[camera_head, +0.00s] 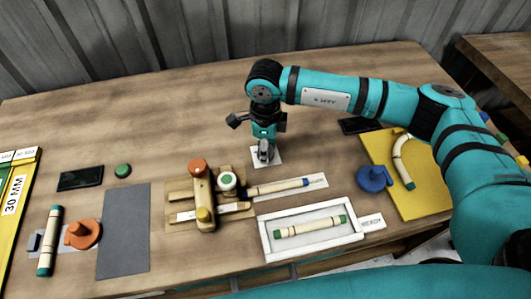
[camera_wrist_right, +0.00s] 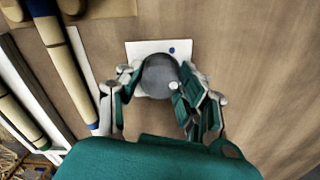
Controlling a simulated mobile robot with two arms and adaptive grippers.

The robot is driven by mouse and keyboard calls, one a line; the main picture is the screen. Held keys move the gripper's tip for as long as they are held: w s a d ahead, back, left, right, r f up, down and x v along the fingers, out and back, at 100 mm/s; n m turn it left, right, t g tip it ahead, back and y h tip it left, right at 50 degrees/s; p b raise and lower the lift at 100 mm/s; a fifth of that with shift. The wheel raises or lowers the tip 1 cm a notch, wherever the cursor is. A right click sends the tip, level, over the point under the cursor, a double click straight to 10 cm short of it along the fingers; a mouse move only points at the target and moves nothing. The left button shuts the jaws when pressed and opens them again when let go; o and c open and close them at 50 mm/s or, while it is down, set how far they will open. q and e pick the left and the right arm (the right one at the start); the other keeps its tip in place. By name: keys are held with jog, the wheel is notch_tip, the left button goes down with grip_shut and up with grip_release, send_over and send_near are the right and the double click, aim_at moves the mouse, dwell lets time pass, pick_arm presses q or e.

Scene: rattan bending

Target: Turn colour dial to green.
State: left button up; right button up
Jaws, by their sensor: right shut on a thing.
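The colour dial is a round grey knob (camera_wrist_right: 157,72) with a small white mark near its lower right edge in the wrist view. It stands on a white plate (camera_wrist_right: 138,47) that shows a blue dot (camera_wrist_right: 171,50). No green mark can be made out on the plate. In the head view the plate (camera_head: 276,159) lies mid-table, mostly under my right gripper (camera_head: 265,154), which hides the knob. In the wrist view my right gripper (camera_wrist_right: 158,95) points down and is shut on the knob, with fingers on both sides. My left gripper is not in view.
A wooden jig (camera_head: 180,191) with orange and yellow knobs stands left of the dial. Nearby are a white tray (camera_head: 266,230) holding a rattan piece, a blue clamp (camera_head: 374,179) and a yellow board (camera_head: 425,205). The table behind the dial is clear.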

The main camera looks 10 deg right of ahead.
jog(key=shift+n+b, duration=0.35)
jog(key=shift+n, duration=0.05)
jog(key=o, duration=1.1)
jog(key=shift+o, duration=0.2)
notch_tip(320, 180, up, 12)
